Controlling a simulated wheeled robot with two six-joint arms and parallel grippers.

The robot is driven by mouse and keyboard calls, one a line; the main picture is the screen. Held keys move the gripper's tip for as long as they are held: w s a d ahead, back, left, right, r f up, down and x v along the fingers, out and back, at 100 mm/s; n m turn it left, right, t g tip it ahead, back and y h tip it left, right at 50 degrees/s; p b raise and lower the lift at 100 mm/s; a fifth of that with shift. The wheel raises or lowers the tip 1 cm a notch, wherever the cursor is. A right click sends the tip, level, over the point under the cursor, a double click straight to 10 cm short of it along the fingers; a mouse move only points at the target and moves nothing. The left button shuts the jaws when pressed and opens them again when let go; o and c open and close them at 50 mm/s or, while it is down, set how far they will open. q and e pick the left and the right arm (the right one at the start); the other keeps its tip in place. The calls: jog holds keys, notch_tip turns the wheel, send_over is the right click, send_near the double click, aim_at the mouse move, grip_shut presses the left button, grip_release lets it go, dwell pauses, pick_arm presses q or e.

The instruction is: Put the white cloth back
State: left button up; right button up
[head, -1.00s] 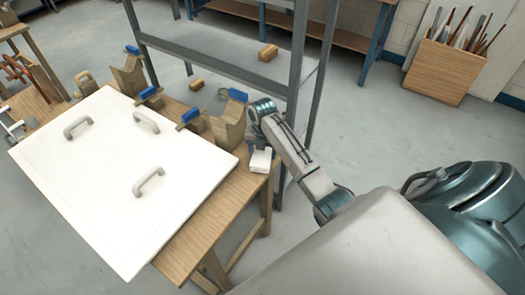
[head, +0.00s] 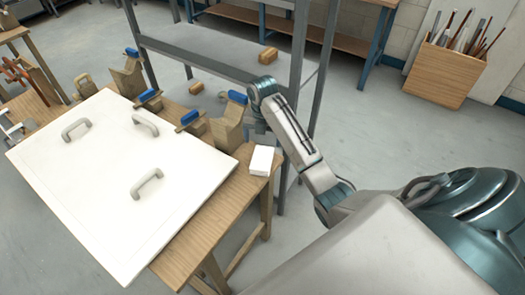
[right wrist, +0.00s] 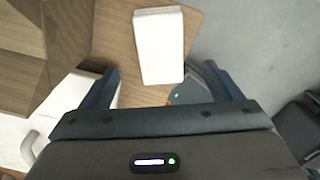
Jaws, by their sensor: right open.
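The white cloth (head: 262,160) is a folded white block lying on the right corner of the wooden bench, beside the big white panel. In the right wrist view the cloth (right wrist: 158,45) lies beyond my right gripper, its near end in line with the gap between the fingers. My right gripper (right wrist: 160,82) is open with nothing between its fingers. In the head view my right gripper (head: 258,126) is small and partly hidden by its own wrist, just behind the cloth. My left gripper is not in view.
The white panel (head: 105,185) with several handles covers most of the wooden bench (head: 205,235). Wooden blocks with blue-topped clamps (head: 228,122) stand along the bench's back edge, close to the right gripper. A grey metal rack (head: 215,68) stands behind.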

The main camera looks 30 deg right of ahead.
jog(key=shift+r+p, duration=1.2)
jog(key=shift+r, duration=0.75)
